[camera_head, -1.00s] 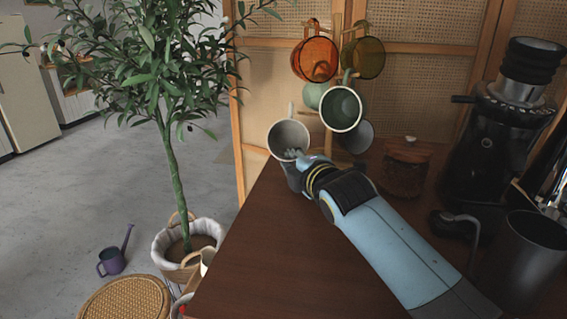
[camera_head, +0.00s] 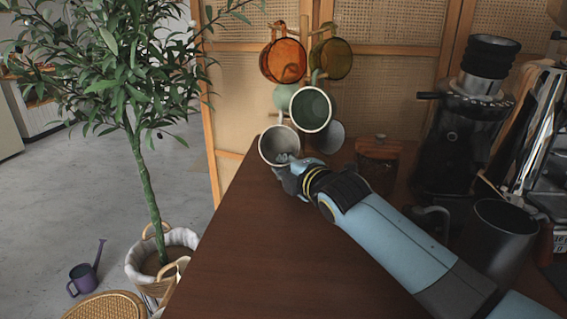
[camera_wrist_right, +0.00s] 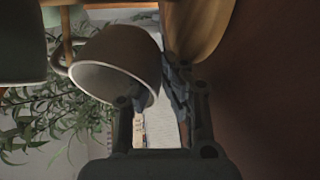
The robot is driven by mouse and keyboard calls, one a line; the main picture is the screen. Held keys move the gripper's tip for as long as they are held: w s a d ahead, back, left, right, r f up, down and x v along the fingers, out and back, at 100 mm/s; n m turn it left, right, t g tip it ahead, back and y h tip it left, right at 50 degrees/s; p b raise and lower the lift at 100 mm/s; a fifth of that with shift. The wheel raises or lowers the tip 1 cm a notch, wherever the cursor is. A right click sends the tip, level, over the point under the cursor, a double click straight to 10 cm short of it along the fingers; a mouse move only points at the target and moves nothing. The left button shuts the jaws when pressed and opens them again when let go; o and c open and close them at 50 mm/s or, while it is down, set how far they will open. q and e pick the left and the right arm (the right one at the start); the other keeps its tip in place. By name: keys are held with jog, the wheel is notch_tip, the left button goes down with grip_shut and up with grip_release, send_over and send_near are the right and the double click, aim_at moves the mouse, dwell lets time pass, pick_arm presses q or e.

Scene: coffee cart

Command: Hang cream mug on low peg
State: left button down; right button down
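The cream mug (camera_head: 268,148) is tilted with its mouth facing me at the lower left of the wooden mug stand (camera_head: 305,30). My right gripper (camera_head: 287,166) is shut on the mug's lower rim wall. In the right wrist view, the mug (camera_wrist_right: 118,55) has one finger at its mouth and the other outside; the gripper (camera_wrist_right: 160,98) shows below it. Its handle (camera_wrist_right: 62,58) is close to a wooden peg (camera_wrist_right: 66,25). I cannot tell whether the peg passes through the handle. My left gripper is not in view.
The stand holds an orange mug (camera_head: 283,62), an olive mug (camera_head: 332,60), a green mug (camera_head: 311,110) and a grey mug (camera_head: 331,138). A jar (camera_head: 378,165) and black grinder (camera_head: 455,140) stand right. The table's (camera_head: 220,255) left part is clear.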

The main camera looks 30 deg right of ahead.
dwell(0.4)
jog(key=c, duration=1.4)
grip_release()
jog(key=shift+f, duration=0.1)
jog(key=s, duration=0.4)
jog(key=s+r, duration=0.1)
jog(key=s, duration=0.3)
jog(key=s+a+r, duration=0.1)
jog(key=s, duration=0.2)
jog(key=shift+s+r, duration=0.25)
jog(key=shift+s, duration=0.15)
